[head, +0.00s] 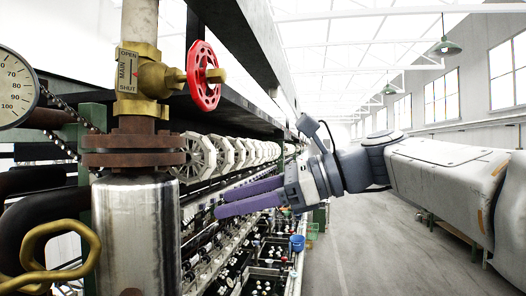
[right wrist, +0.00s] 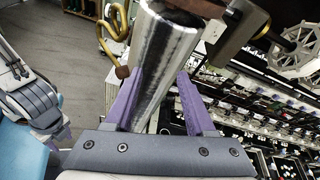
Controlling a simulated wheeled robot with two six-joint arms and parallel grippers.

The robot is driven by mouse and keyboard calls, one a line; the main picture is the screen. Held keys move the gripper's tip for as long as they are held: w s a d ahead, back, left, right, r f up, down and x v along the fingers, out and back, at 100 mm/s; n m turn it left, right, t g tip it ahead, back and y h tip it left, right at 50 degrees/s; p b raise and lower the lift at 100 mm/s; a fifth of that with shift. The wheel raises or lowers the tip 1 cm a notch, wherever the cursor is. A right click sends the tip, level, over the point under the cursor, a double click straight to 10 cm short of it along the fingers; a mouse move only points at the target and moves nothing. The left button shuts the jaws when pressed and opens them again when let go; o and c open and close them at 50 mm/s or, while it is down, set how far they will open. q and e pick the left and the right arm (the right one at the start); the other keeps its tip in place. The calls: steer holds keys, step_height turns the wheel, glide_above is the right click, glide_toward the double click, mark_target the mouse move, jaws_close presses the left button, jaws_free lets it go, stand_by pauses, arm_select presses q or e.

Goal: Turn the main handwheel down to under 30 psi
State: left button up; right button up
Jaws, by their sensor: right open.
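The red main handwheel (head: 203,76) stands upright on the side of a brass valve (head: 150,78) in the head view. A plate on the valve (head: 128,70) reads OPEN, MAIN, SHUT. The pressure gauge (head: 14,90) is cut off at the left edge. Its marks from 70 to 100 show, but its needle does not. My right gripper (head: 221,204) is open and empty, below and a little right of the handwheel, clear of it. In the right wrist view its purple fingers (right wrist: 155,85) are spread, with the steel cylinder (right wrist: 164,50) beyond them.
The steel cylinder below the valve also shows in the head view (head: 136,235), under a rusty flange (head: 133,150). A brass hexagonal ring handle (head: 55,235) is at lower left. White reels (head: 200,155) line the machine behind. The aisle floor (head: 365,250) at right is open.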

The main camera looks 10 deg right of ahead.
mark_target(225, 75)
steer(key=s+d+r+m+t+y+p, duration=0.1)
steer(key=d+r+m+y+p, duration=0.15)
steer(key=r, duration=0.75)
steer(key=s+d+r+m+y+p, duration=0.1)
steer(key=d+r+p, duration=0.15)
steer(key=r, duration=0.65)
arm_select(q)
step_height(225, 75, up, 6)
steer(key=shift+f+b, duration=0.2)
steer(key=shift+b, duration=0.4)
arm_select(e)
steer(key=x, duration=0.6)
steer(key=shift+w+a+r, duration=0.1)
steer(key=shift+w+a, duration=0.15)
steer(key=shift+w, duration=0.2)
steer(key=shift+c, duration=0.3)
